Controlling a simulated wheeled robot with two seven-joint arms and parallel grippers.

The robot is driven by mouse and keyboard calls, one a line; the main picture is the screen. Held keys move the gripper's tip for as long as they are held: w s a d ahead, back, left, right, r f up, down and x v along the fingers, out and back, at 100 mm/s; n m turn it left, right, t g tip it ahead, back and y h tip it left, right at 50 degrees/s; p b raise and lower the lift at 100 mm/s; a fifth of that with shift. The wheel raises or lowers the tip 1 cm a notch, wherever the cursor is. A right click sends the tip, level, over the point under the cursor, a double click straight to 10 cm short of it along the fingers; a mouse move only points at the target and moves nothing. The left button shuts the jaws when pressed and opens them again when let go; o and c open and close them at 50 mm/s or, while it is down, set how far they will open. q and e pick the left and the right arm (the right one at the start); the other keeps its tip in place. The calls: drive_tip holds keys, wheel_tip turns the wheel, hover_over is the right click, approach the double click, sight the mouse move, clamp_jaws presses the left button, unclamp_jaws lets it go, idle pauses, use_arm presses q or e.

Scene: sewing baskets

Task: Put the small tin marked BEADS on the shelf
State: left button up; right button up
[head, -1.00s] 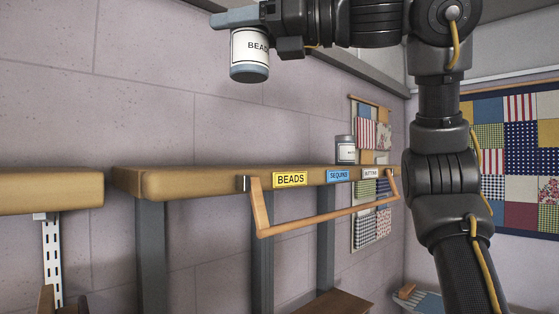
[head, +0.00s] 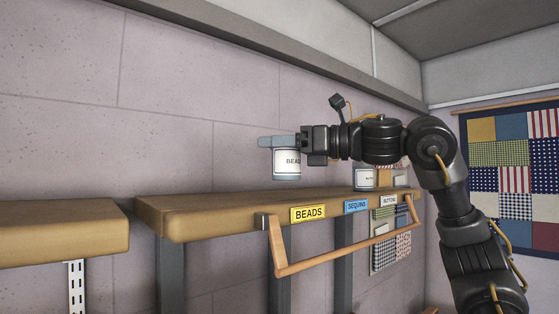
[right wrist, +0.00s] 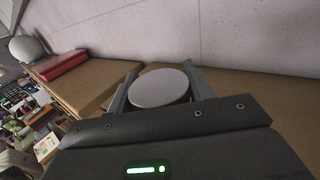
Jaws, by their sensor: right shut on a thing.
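The small white tin (head: 287,164), its label showing only part of BEADS, is upright in my right gripper (head: 279,142). The gripper is shut on it near its top. The tin hangs over the wooden shelf (head: 200,216), with a small gap below it, behind the yellow BEADS label (head: 308,213) on the front edge. In the right wrist view the tin's round pale lid (right wrist: 160,88) sits between both fingers, with the shelf surface (right wrist: 245,93) beyond. My left gripper is not in view.
Another labelled tin (head: 366,178) stands farther right on the shelf, behind the blue SEQUINS label (head: 356,206). A wooden rail (head: 340,250) hangs along the front. The shelf's left part is clear. In the right wrist view a red box (right wrist: 63,65) lies on a neighbouring board.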

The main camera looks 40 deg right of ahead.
sight(280, 163)
drive_tip(key=f, duration=0.2)
drive_tip(key=shift+w+d+f, duration=0.1)
drive_tip(key=shift+d+f, duration=0.2)
drive_tip(key=shift+f, duration=0.05)
drive_tip(key=shift+d+f, duration=0.1)
drive_tip(key=shift+f, duration=0.3)
drive_tip(key=shift+a, duration=0.2)
drive_tip(key=shift+f, duration=0.2)
drive_tip(key=o, duration=1)
drive_tip(key=shift+d, duration=0.1)
drive_tip(key=shift+o, duration=0.2)
